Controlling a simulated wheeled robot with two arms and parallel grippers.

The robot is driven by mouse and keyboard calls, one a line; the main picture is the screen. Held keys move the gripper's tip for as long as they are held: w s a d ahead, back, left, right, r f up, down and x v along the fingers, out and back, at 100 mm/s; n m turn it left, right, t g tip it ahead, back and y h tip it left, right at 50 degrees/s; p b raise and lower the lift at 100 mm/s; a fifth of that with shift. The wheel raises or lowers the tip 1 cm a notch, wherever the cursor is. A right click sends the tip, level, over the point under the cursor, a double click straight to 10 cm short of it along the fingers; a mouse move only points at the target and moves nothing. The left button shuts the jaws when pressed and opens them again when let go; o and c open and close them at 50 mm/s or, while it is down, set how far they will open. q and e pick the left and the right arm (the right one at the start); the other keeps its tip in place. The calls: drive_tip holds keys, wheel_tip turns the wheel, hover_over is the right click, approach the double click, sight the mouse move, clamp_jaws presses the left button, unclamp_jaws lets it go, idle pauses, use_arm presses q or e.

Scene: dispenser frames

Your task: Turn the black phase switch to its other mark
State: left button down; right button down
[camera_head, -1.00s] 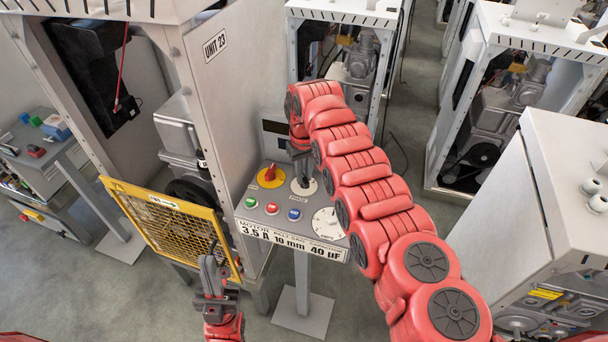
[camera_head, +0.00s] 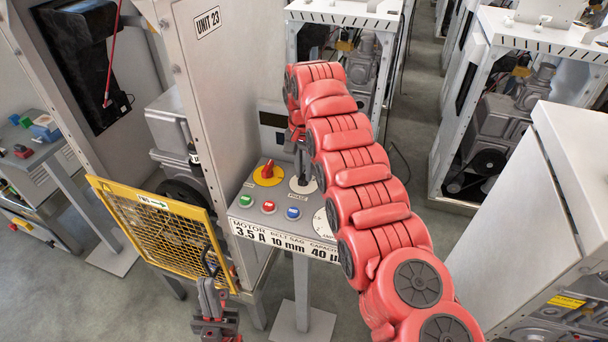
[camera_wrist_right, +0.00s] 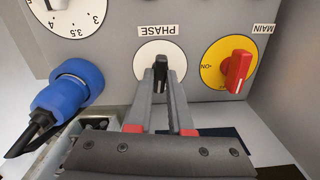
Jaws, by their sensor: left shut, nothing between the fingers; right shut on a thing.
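The black phase switch (camera_wrist_right: 160,67) sits on a white round dial (camera_wrist_right: 145,62) under the PHASE label in the right wrist view. My right gripper (camera_wrist_right: 161,85) is shut on its knob, which points about straight up in that view. The dial's marks cannot be made out. In the head view my right arm comes in from the lower right, and the phase dial (camera_head: 303,186) shows partly behind the fingers. My left gripper (camera_head: 209,290) is shut and empty, low in front of the yellow mesh guard.
The red main switch on its yellow disc (camera_head: 267,173) is left of the phase dial. Green, red and blue buttons (camera_head: 269,207) lie in front. A blue plug (camera_wrist_right: 72,92) is beside the gripper.

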sight(304, 174)
drive_tip(key=m, duration=0.2)
drive_tip(key=shift+m, duration=0.4)
drive_tip(key=shift+m+p, duration=0.45)
drive_tip(key=shift+m, duration=1.75)
drive_tip(key=c, duration=0.8)
unclamp_jaws()
wheel_tip(304, 174, up, 17)
drive_tip(key=p, duration=1.6)
drive_tip(key=shift+r, duration=0.2)
